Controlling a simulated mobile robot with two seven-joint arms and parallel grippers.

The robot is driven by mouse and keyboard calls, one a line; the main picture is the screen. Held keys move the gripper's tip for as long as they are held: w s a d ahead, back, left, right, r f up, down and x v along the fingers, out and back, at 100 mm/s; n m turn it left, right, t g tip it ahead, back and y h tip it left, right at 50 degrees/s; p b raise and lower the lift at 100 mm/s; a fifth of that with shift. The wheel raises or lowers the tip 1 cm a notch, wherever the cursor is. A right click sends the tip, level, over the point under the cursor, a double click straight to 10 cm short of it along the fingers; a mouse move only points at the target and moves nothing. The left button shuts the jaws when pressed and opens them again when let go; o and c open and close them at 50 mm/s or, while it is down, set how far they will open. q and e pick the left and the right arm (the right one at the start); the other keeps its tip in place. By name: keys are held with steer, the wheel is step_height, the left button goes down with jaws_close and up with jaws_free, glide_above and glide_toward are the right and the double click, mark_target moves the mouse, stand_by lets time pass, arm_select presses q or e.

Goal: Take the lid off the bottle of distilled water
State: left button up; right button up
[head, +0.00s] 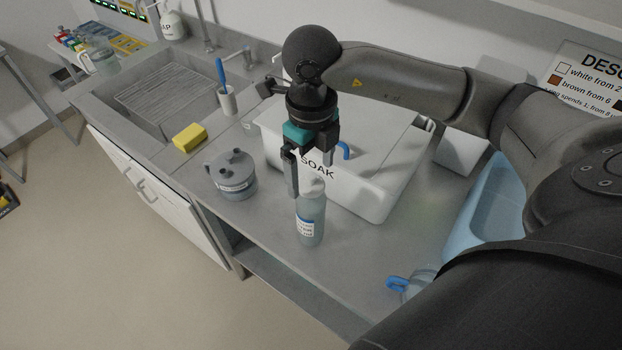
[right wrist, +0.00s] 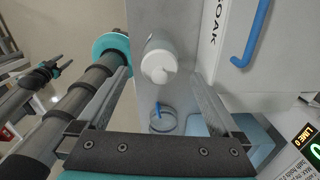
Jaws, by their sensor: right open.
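The bottle of distilled water (head: 309,226) stands upright near the counter's front edge, with a white lid (head: 313,188) on it. My right gripper (head: 308,176) points down over it, open, with its fingers around the lid's height. In the right wrist view, the bottle (right wrist: 158,45) and its white lid (right wrist: 159,75) show between the two open fingers, with gaps on both sides. I cannot tell whether a finger touches the bottle.
A white SOAK bin (head: 375,180) stands close behind the bottle. The sink (head: 155,100) is at the back left.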

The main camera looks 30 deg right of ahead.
steer(key=shift+f, duration=0.8)
steer(key=shift+c, duration=0.4)
steer(key=c, duration=1.3)
